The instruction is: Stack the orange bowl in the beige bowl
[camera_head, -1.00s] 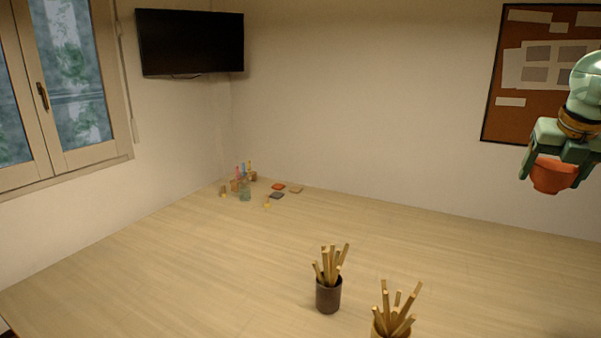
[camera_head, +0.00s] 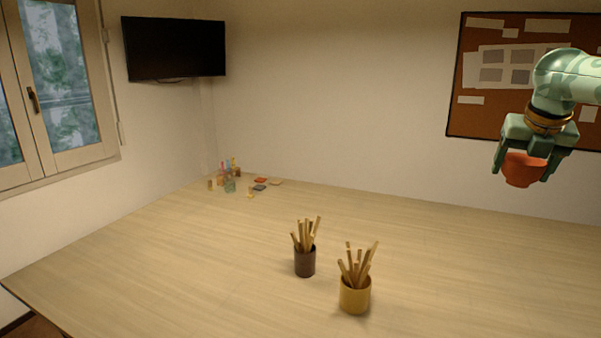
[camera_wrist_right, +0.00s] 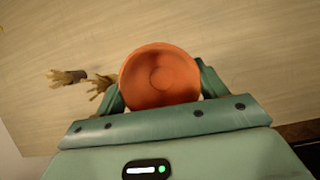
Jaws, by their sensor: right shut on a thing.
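The orange bowl (camera_head: 523,171) is held upright between the fingers of my right gripper (camera_head: 527,172), high at the right of the head view and above the level of the table. In the right wrist view the orange bowl (camera_wrist_right: 160,76) shows its round inside, empty, between the two green fingers of my right gripper (camera_wrist_right: 160,88). The right gripper is shut on the bowl. The beige bowl is not seen in either view. My left gripper is not in view.
A dark cup (camera_head: 305,262) and a yellow cup (camera_head: 355,296), both full of wooden sticks, stand on the wooden table (camera_head: 200,262). Small items and a glass jar (camera_head: 230,185) sit in the far left corner. The rest of the visible tabletop is clear.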

